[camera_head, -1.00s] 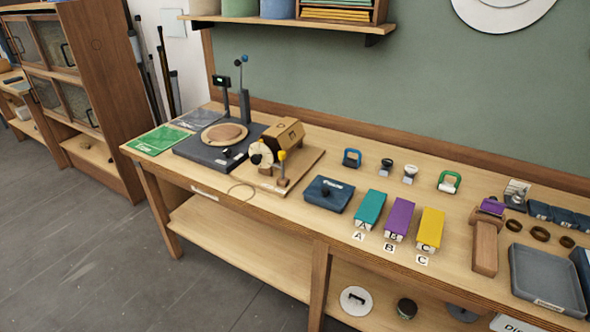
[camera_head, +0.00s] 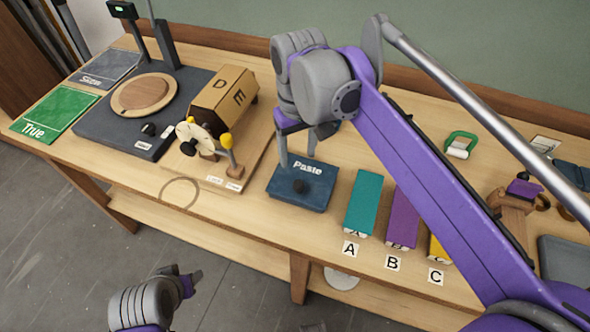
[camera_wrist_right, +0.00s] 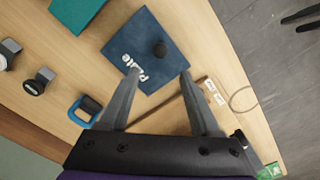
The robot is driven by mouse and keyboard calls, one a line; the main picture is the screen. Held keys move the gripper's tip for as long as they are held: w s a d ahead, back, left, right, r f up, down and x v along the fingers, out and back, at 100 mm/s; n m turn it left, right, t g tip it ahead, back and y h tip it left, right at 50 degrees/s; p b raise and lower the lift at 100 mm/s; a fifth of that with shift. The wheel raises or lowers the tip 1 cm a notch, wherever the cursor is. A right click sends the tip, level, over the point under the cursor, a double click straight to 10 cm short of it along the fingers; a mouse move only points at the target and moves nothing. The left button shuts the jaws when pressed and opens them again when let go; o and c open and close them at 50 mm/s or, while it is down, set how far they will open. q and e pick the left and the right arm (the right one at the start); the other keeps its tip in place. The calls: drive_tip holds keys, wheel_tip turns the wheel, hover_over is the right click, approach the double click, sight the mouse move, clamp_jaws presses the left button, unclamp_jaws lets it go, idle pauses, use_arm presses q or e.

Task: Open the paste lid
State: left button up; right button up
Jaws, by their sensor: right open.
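The paste box (camera_head: 313,200) is dark blue, flat-topped and lettered "Paste", with a black knob (camera_head: 299,186) on its lid. It sits shut on the bench. My right gripper (camera_head: 298,160) is open above its rear part, fingers pointing down. In the right wrist view, the paste box (camera_wrist_right: 178,58) is just beyond the spread fingertips (camera_wrist_right: 159,76); the knob (camera_wrist_right: 160,48) is ahead of the gap, with nothing between the fingers. My left gripper (camera_head: 191,278) is low at the bottom left, in front of the bench; its jaw state is unclear.
Teal (camera_head: 362,200) and purple (camera_head: 402,215) blocks stand right of the box, over letter cards. A wooden crank device (camera_head: 222,105) is to the left, with a thin ring (camera_head: 181,193) near the front edge. A blue-handled item (camera_wrist_right: 85,109) lies behind the box.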

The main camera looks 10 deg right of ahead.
sight(298, 183)
drive_tip(key=f, duration=0.9)
drive_tip(key=shift+s+f+b, duration=0.35)
drive_tip(key=shift+f, duration=0.05)
clamp_jaws()
idle(0.9)
